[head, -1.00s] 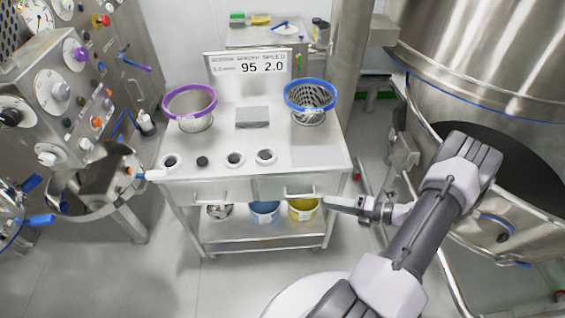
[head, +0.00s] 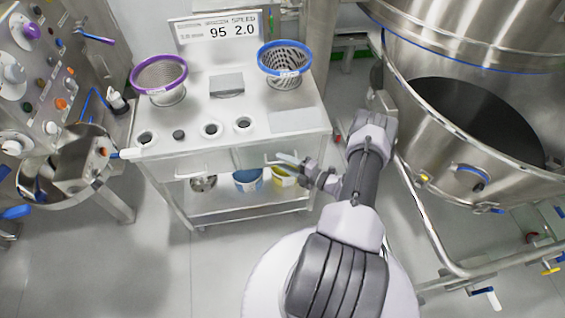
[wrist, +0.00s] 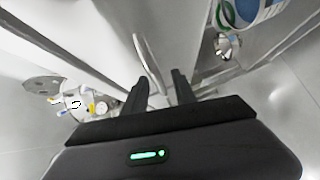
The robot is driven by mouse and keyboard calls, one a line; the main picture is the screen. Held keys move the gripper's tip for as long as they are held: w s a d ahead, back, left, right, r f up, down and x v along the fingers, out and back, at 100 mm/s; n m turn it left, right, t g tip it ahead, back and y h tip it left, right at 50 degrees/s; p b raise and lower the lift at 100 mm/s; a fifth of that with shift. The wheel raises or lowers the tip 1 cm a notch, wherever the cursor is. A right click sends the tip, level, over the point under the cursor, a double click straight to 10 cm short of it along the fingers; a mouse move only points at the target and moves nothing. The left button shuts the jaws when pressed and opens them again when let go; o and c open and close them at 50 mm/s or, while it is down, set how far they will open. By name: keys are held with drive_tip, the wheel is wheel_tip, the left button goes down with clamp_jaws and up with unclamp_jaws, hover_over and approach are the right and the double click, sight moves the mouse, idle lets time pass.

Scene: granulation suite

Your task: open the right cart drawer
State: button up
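The right cart drawer (head: 250,158) is in the front of the steel cart, under its top, and looks shut. Its bar handle (wrist: 147,58) shows in the wrist view as a pale bar running between my two fingers. My gripper (head: 288,159) is at this drawer front in the head view and hides part of the handle. In the wrist view my gripper (wrist: 160,80) is open, with a dark finger on each side of the handle's near end. Gaps show between the handle and the fingers; I cannot tell whether either touches it.
The left drawer handle (head: 190,175) is beside it. The cart top (head: 297,120) holds a purple-rimmed basket (head: 160,75) and a blue-rimmed basket (head: 285,60). A blue bucket (head: 248,181) stands on the lower shelf. A large steel vessel (head: 440,150) is close on the right.

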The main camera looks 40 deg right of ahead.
drive_tip(key=shift+w+a, duration=0.1)
drive_tip(key=shift+w, duration=0.3)
clamp_jaws()
idle(1.2)
